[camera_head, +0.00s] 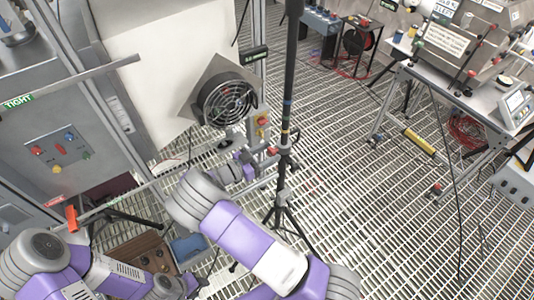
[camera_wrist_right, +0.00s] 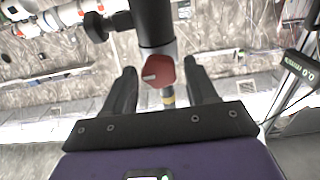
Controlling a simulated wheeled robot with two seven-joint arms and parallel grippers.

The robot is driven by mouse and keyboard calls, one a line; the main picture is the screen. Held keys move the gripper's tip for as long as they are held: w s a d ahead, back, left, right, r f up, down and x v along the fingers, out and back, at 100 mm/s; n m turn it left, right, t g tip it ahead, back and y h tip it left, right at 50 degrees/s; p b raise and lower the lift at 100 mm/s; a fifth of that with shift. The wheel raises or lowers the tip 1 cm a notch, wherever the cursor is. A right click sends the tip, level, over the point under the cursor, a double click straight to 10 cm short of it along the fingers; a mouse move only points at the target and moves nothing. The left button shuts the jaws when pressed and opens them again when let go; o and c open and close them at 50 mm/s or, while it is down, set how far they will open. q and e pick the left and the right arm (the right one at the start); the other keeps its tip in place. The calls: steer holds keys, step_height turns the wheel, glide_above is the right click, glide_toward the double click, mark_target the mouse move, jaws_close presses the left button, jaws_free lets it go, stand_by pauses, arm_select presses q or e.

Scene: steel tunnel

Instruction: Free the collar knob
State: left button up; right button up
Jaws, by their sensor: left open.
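A dark upright pole (camera_head: 287,105) stands on a tripod (camera_head: 285,205) in the middle of the head view. A red collar knob (camera_head: 272,151) sits on its collar at mid height. My right gripper (camera_head: 262,157) is beside the pole, pointing at the knob. In the right wrist view the knob (camera_wrist_right: 158,71) lies between the open fingers of my right gripper (camera_wrist_right: 161,82), with a gap on each side. The dark pole (camera_wrist_right: 152,22) rises above it. My left gripper (camera_head: 195,284) is low at the bottom left, far from the pole; its fingers are hard to make out.
A round black fan (camera_head: 227,99) stands behind the pole to the left. A brown box (camera_head: 148,252) and a blue bin (camera_head: 190,248) are on the floor at lower left. A steel work table (camera_head: 440,90) stands at right. The grating floor (camera_head: 370,210) between is mostly clear.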

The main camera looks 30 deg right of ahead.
steer(key=c, duration=0.8)
steer(key=shift+c, duration=0.2)
steer(key=shift+n+p, duration=0.3)
steer(key=shift+n, duration=0.1)
steer(key=n+p, duration=0.2)
steer(key=n, duration=0.2)
steer(key=n+p, duration=0.2)
steer(key=n, duration=0.2)
steer(key=n+p, duration=0.1)
steer(key=n, duration=0.5)
steer(key=shift+w+f+p, duration=0.1)
steer(key=shift+p, duration=0.25)
steer(key=n+p, duration=0.1)
steer(key=n, duration=0.3)
steer(key=shift+f+n, duration=0.1)
steer(key=shift+n, duration=0.6)
